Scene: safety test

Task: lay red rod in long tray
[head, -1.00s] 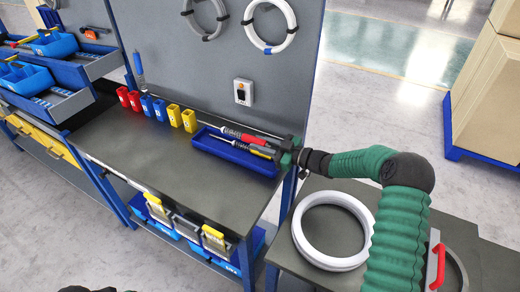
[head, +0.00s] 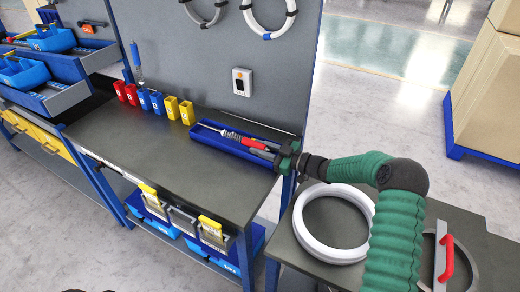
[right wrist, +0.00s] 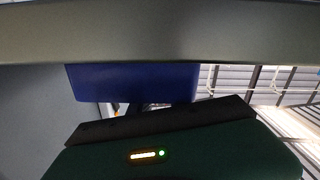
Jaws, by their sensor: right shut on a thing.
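The long tray (head: 205,137) is blue and lies at the right end of the workbench top. The red rod (head: 255,143) has a thin pale end and lies slanting over the tray's inside; I cannot tell whether it touches the floor. My right gripper (head: 277,154) is at the tray's right end, shut at the rod's right end. Its fingertips are hard to make out. A dark grey piece shows beside the rod in the tray. The right wrist view shows the tray's blue side (right wrist: 135,83) beyond my dark gripper body; the rod is hidden there. My left gripper is not in view.
Red, blue and yellow small bins (head: 158,103) stand in a row left of the tray. A grey panel (head: 190,60) rises behind. A white ring (head: 300,225) lies on the lower right table. The bench's front middle is clear.

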